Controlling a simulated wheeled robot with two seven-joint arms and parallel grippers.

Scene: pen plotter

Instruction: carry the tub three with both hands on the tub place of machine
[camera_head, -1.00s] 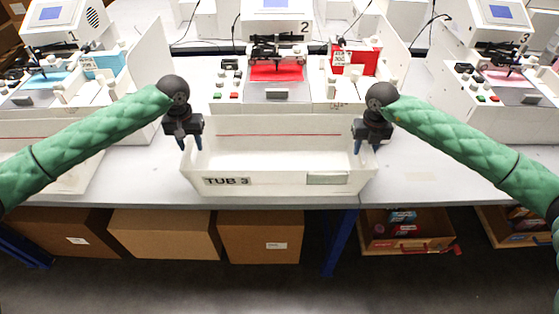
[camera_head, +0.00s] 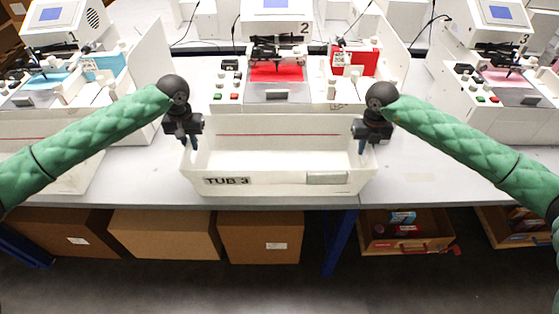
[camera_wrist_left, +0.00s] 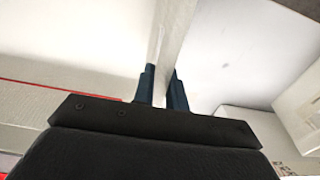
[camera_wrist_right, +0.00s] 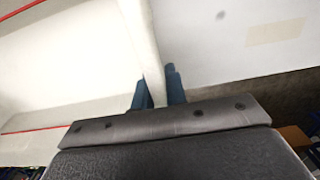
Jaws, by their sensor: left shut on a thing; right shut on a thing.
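The white tub labelled TUB 3 (camera_head: 278,182) is in the middle of the head view, at the front edge of the table before machine 2. It looks empty, with a red line along its inside back wall. My left gripper (camera_head: 190,146) is shut on the tub's left end wall. That wall runs between its fingers in the left wrist view (camera_wrist_left: 163,80). My right gripper (camera_head: 367,144) is shut on the right end wall, which also runs between its fingers in the right wrist view (camera_wrist_right: 160,85). Whether the tub's bottom touches the table is hard to tell.
Machine 2 (camera_head: 277,95), with red parts, stands behind the tub. Machine 1 (camera_head: 65,60) is on the left and machine 3 (camera_head: 500,60) on the right. Another white tub (camera_head: 60,175) is at the left. The grey table (camera_head: 430,175) is clear to the right. Cardboard boxes (camera_head: 165,233) lie below.

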